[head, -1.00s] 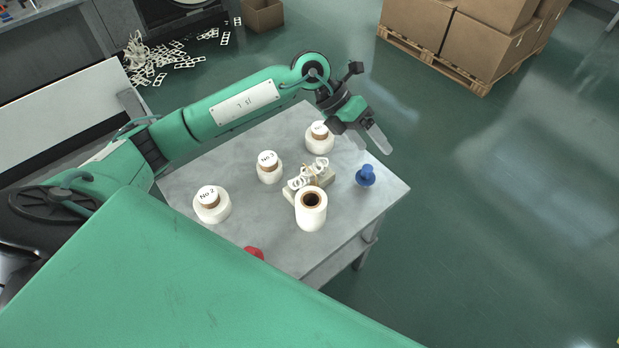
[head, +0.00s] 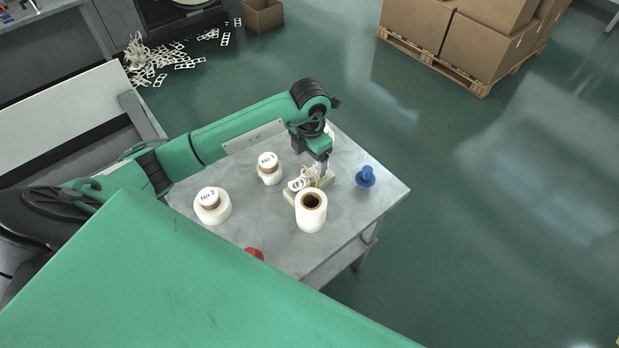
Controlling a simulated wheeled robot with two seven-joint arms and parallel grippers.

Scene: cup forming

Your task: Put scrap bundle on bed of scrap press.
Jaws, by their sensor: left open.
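My right gripper is not in view. I cannot identify the scrap press or its bed for certain.
A red piece (head: 254,253) is at the front edge. Scrap (head: 150,62) litters the floor behind.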

